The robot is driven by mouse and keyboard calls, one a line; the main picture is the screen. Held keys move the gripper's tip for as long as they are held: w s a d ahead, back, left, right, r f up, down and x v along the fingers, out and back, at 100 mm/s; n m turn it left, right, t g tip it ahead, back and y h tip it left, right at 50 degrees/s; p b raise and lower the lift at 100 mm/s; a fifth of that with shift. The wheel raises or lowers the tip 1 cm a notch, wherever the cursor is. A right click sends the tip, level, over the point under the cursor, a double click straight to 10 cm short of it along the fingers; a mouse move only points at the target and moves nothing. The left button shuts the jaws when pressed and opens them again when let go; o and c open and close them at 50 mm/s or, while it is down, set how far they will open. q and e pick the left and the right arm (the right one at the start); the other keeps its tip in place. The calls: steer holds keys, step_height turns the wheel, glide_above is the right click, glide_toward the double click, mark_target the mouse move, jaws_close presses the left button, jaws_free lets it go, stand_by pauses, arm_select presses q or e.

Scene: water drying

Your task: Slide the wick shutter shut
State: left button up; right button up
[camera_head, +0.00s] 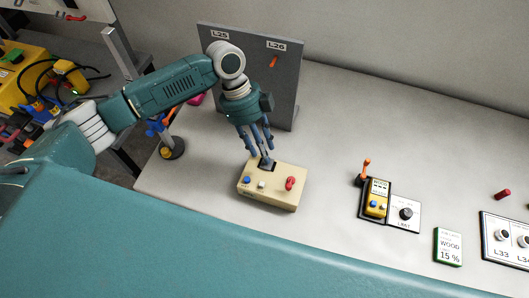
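A beige box (270,200) stands on the bench, with a blue button, a white button and a red knob on its top. A small dark part (266,163) sits at its back edge; I cannot tell for sure whether this is the wick shutter. My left gripper (261,152) points down just over this dark part, its fingertips apart on either side of it. I cannot tell whether they touch it. My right gripper is not in view.
An upright grey panel (285,85) with two labels stands behind the gripper. To the right lie a yellow meter (376,197), a white card with a black knob (405,214) and a moisture card (448,247).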

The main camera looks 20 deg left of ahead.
arm_select(q)
steer(key=v, duration=0.9)
